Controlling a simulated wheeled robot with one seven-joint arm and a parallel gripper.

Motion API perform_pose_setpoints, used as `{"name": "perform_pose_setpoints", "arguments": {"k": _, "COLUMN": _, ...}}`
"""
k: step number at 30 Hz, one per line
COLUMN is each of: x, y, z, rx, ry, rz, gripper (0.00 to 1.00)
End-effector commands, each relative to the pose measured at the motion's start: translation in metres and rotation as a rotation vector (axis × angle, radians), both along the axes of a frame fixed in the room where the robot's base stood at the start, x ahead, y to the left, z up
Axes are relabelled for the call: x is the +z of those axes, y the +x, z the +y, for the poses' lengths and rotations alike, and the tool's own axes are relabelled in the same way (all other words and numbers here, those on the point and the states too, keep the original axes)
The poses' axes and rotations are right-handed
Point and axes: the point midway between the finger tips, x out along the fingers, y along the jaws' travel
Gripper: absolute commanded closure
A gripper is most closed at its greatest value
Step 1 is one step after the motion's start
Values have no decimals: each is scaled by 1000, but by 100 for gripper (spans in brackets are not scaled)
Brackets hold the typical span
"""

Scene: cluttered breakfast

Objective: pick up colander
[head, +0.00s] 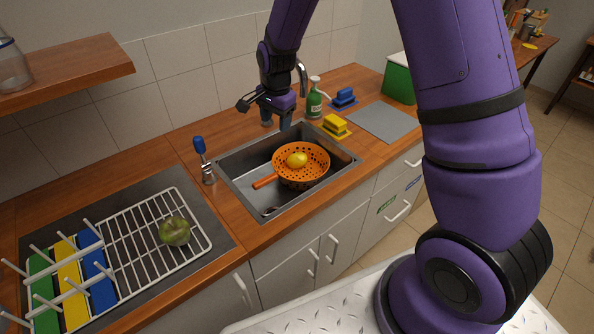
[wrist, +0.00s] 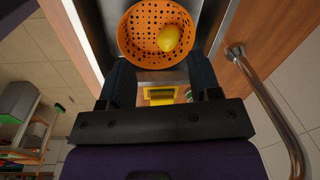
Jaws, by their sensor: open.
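The orange colander (head: 318,160), round with holes and a handle pointing left, sits in the metal sink (head: 238,171). A yellow lemon (head: 297,160) lies inside it.
A chrome faucet (wrist: 268,95) stands close beside my gripper. A green bottle (head: 314,100), a yellow sponge (head: 335,124) and a blue one (head: 344,97) stand behind the sink. A blue-topped brush (head: 199,145) stands left. A dish rack (head: 185,203) holds a green apple (head: 174,231).

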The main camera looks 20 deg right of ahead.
Motion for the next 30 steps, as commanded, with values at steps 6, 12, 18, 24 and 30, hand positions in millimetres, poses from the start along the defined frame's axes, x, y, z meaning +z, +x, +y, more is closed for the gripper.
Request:
{"name": "perform_pose_setpoints", "arguments": {"k": 6, "x": -85, "y": 16, "z": 14, "rx": -144, "ry": -8, "rz": 59, "gripper": 43}}
{"name": "perform_pose_setpoints", "arguments": {"k": 12, "x": -135, "y": 20, "z": 21, "rx": -232, "ry": -18, "rz": 86, "gripper": 43}}
{"name": "perform_pose_setpoints", "arguments": {"k": 18, "x": -156, "y": 21, "z": 23, "rx": -259, "ry": -20, "rz": 93, "gripper": 43}}
{"name": "perform_pose_setpoints", "arguments": {"k": 24, "x": -185, "y": 20, "z": 23, "rx": -260, "ry": -21, "rz": 94, "gripper": 43}}
{"name": "perform_pose_setpoints", "arguments": {"k": 30, "x": -202, "y": 21, "z": 23, "rx": -259, "ry": -20, "rz": 92, "gripper": 43}}
